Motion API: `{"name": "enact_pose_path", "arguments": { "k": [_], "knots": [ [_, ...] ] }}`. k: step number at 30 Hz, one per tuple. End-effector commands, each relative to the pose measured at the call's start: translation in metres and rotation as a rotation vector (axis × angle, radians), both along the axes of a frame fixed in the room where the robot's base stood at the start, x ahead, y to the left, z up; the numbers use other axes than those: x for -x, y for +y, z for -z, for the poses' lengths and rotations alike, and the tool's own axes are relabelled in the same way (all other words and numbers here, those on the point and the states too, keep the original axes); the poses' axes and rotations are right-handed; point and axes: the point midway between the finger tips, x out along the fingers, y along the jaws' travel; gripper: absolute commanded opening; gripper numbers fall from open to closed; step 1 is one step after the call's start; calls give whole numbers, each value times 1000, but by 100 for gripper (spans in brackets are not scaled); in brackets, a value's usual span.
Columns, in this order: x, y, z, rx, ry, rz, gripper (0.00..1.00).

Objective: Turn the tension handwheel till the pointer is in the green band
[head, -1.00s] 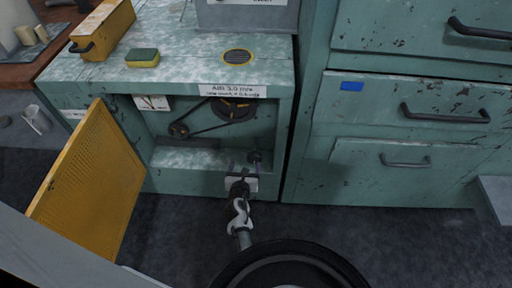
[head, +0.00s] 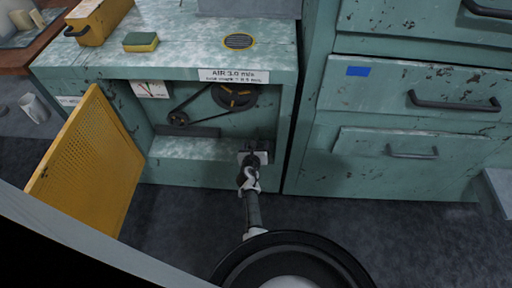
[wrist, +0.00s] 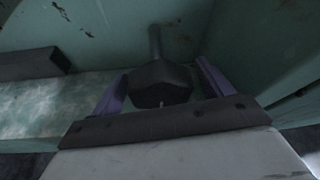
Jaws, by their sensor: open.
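The tension handwheel shows in the wrist view as a dark knob (wrist: 161,84) on a shaft from the back wall of the cabinet bay. My gripper (wrist: 160,88) is open, with one purple finger on each side of the knob; I cannot tell whether they touch it. In the head view my gripper (head: 254,150) is at the lower right of the bay and mostly covers the knob. A small gauge card (head: 151,89) with coloured marks is at the bay's upper left; its pointer is too small to read. A belt (head: 203,98) runs between two pulleys.
A yellow perforated door (head: 88,160) stands open at the left of the bay. A dark bar (wrist: 30,64) lies left of the knob. The bay's right wall (wrist: 270,50) is close to my gripper. A sponge (head: 141,42) and yellow box (head: 98,20) are on top.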

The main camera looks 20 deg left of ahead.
Motion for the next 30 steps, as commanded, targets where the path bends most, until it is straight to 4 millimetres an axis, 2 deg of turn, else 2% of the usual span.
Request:
{"name": "enact_pose_path", "arguments": {
  "k": [11, 22, 30],
  "knots": [
    [-6, 1, 2, -1, 0, -1, 79],
    [-5, 1, 2, -1, 0, -1, 34],
    [-5, 1, 1, -29, 8, 1, 34]
  ]
}}
